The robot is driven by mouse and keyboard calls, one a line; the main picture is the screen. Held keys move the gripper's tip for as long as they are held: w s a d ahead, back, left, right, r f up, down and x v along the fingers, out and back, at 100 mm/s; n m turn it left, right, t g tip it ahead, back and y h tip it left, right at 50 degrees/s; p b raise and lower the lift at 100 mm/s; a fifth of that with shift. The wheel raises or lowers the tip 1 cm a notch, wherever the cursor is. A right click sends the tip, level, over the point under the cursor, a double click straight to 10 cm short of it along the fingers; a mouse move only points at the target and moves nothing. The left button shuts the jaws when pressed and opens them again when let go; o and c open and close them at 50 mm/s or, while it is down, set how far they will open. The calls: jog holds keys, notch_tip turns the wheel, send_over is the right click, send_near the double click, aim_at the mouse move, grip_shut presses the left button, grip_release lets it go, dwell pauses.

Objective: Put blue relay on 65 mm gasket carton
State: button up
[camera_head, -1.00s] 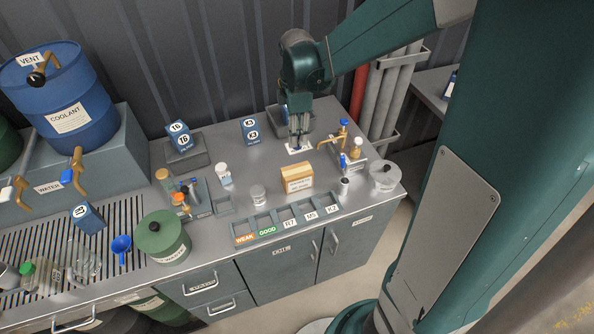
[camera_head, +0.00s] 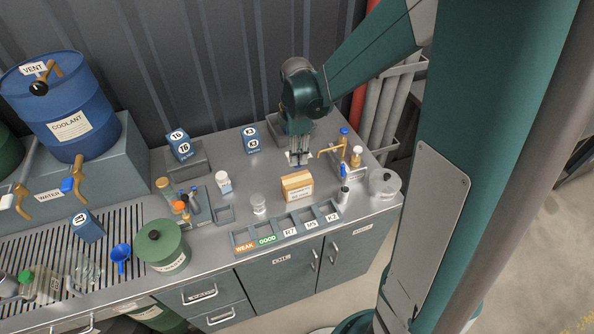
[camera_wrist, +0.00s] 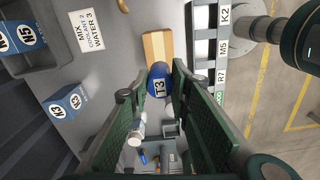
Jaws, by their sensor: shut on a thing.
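The blue relay, a round blue piece marked T3 (camera_wrist: 160,84), sits between the fingertips of my gripper (camera_wrist: 153,84) in the wrist view. The green-padded fingers are shut on it. In the head view my gripper (camera_head: 299,160) points down behind the carton, and the relay cannot be made out there. The 65 mm gasket carton (camera_head: 296,188) is a tan box with a white label, standing on the grey bench. In the wrist view the carton (camera_wrist: 157,45) shows just beyond the relay; I cannot tell the height between them.
A labelled tray row (camera_head: 288,229) lies in front of the carton. A brass tap (camera_head: 336,148) and small bottles stand close to the gripper's right.

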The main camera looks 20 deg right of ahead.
jog(key=shift+f, duration=1.8)
jog(key=shift+f, duration=2.1)
jog(key=shift+f, duration=0.15)
jog(key=o, duration=0.9)
jog(key=shift+r, duration=0.25)
jog(key=shift+r, duration=5.95)
